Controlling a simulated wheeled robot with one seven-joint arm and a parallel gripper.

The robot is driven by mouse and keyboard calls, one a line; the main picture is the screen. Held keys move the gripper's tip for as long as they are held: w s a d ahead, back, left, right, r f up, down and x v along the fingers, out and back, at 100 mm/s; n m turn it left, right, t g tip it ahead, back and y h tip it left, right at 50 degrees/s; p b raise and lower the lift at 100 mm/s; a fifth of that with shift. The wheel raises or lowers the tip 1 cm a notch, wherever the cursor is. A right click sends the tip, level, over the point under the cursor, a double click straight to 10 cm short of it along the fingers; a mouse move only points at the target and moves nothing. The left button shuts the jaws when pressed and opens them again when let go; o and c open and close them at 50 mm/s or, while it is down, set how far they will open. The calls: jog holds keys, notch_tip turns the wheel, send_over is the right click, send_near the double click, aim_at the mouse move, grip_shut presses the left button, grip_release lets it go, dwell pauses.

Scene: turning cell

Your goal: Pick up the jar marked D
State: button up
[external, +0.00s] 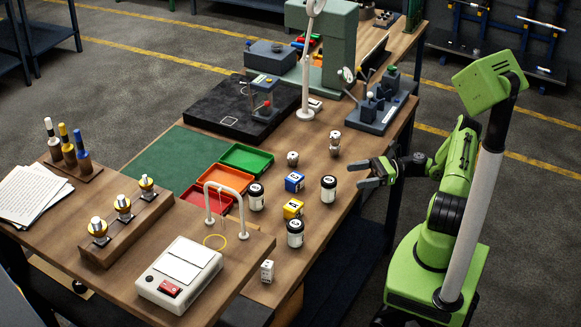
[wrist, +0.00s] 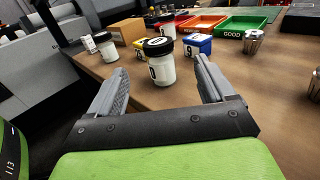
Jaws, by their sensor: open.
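Three white jars with black lids stand upright on the wooden table. The nearest jar (external: 328,189) is left of my gripper (external: 370,173) in the external view. In the wrist view this jar (wrist: 161,68) shows between the fingers, beyond their tips; its side label has a rounded mark, part hidden, which I cannot read surely as D. A second jar (external: 295,234) shows at the left in the wrist view (wrist: 106,46). The third jar (external: 256,197) shows behind the nearest one (wrist: 167,26). Their letters are too small to read. My gripper is open and empty, apart from the jars.
A blue block (external: 294,182) and a yellow block (external: 292,209) stand close to the jars. Metal parts (external: 335,143) stand farther back. Green (external: 262,171), orange (external: 226,178) and red trays lie beyond. A white arch (external: 243,215) rises nearby. Bare tabletop surrounds the nearest jar's front.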

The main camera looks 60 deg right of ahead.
aim_at(329, 180)
jog(key=x, duration=1.1)
jog(key=shift+s, duration=0.2)
